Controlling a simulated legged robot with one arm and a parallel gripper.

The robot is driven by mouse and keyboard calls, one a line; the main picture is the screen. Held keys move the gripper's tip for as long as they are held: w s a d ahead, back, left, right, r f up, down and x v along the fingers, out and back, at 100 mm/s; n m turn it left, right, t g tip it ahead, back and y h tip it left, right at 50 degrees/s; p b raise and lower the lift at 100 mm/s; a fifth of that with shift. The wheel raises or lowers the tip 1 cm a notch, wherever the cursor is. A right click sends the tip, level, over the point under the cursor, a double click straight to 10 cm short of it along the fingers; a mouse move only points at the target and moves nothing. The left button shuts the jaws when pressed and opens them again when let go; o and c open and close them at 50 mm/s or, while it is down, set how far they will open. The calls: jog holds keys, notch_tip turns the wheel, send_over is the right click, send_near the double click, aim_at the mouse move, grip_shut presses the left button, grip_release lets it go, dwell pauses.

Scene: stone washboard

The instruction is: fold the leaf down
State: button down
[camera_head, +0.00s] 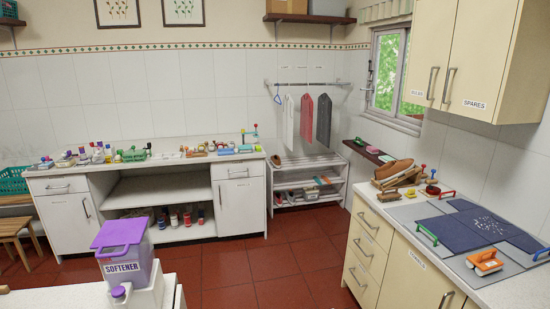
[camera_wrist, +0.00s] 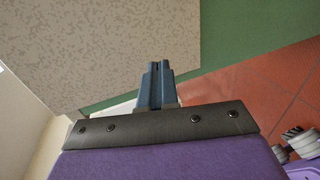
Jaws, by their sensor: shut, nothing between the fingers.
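On the right counter in the head view lies a grey folding board (camera_head: 408,212) made of flat panels, with a dark blue cloth (camera_head: 455,233) spread on it. A red handle (camera_head: 447,195) is at its back edge and a green handle (camera_head: 427,235) is at its left front. Another green handle (camera_head: 541,254) shows at the right edge. I cannot tell which panel is the leaf; no panel clearly stands up. My gripper (camera_wrist: 158,72) shows only in the wrist view, its blue fingers shut and empty, in front of a pale speckled surface (camera_wrist: 110,45).
An orange-topped brush-like object (camera_head: 485,262) sits at the board's front. Brown wooden items (camera_head: 400,174) stand behind it. A softener box with a purple lid (camera_head: 122,235) is close in the foreground. Red tiled floor (camera_head: 250,270) is clear between the counters. Spares cupboards (camera_head: 470,60) overhang the right counter.

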jog(key=shift+d, duration=0.1)
dwell(0.4)
jog(key=w+d, duration=0.2)
jog(key=d, duration=0.6)
jog(key=shift+d, duration=0.35)
jog(key=shift+r, duration=0.1)
